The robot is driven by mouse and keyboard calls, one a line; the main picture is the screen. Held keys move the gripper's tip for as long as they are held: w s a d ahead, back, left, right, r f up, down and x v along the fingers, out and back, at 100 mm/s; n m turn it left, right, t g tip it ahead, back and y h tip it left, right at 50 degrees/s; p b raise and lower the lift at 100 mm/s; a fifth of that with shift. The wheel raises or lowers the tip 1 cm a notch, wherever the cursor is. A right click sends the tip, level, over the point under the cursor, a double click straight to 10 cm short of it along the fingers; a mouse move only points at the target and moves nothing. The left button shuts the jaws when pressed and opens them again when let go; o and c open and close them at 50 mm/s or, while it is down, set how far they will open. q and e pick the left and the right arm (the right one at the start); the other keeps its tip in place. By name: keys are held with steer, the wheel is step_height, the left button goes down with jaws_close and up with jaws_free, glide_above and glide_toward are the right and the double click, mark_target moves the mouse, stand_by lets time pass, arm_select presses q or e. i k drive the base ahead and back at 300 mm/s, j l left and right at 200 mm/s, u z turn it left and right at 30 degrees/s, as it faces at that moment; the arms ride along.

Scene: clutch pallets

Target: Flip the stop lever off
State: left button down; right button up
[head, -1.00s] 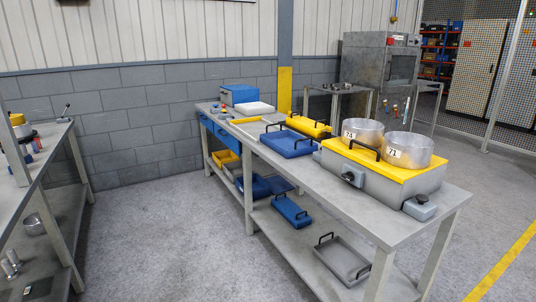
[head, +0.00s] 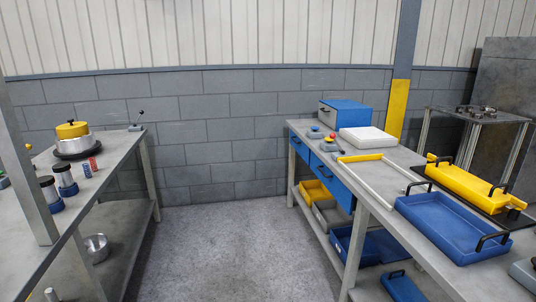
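A small lever with a dark knob (head: 138,121) stands on a grey base at the far right corner of the left bench. Its stick leans a little. A second small control with red tips (head: 331,140) sits on the right bench near its far end, beside a blue and red button (head: 315,128). I cannot tell from the picture which one is the stop lever. Neither of my grippers is in view.
The left bench (head: 100,146) holds a yellow-topped pot (head: 75,138) and several jars. The right bench (head: 378,190) holds a blue box (head: 345,114), a white box (head: 368,140), a blue tray (head: 450,228) and a yellow tray (head: 470,190). Clear floor (head: 225,250) lies between the benches.

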mark_target(333, 135)
steer(key=i, duration=0.75)
steer(key=i+j+z, duration=0.15)
steer(key=i, duration=0.6)
steer(key=i+z, duration=0.25)
steer(key=z, duration=0.15)
steer(key=i+z, duration=0.5)
steer(key=z, duration=0.25)
steer(key=i+j+z, duration=0.2)
steer(key=z, duration=0.15)
